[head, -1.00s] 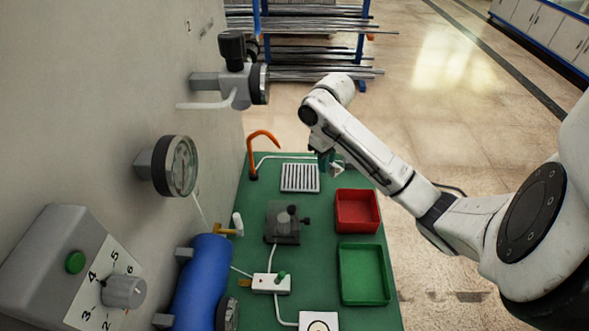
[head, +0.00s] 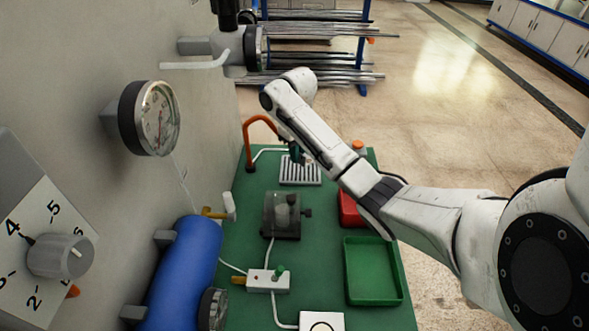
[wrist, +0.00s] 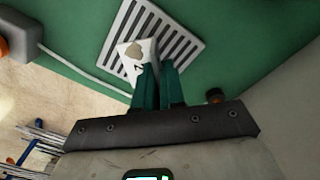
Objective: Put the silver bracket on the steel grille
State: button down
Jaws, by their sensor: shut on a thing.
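The steel grille (head: 300,177) is a slatted plate on the green bench at the back; it also shows in the wrist view (wrist: 178,42). My gripper (head: 296,156) is over the grille, partly hidden by my arm in the head view. In the wrist view its teal fingers (wrist: 157,75) are shut on the silver bracket (wrist: 137,50), a pale piece with a brownish patch. The head view does not show the bracket clearly.
An orange curved spout (head: 248,145) stands left of the grille. A grey clamp-like block (head: 282,215) sits in front. A red tray (head: 349,210), partly behind my arm, and a green tray (head: 372,272) are on the right. A blue cylinder (head: 185,265) lies along the left wall.

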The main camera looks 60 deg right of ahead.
jog(key=shift+w+d+f, duration=0.2)
jog(key=shift+w+f, duration=0.15)
jog(key=shift+w+f+p, duration=0.1)
jog(key=shift+f+p, duration=0.2)
jog(key=shift+f, duration=1.4)
jog(key=shift+f, duration=0.15)
jog(key=c, duration=1.2)
grip_release()
notch_tip(320, 180, up, 12)
jog(key=p, duration=0.4)
jog(key=shift+r, duration=0.2)
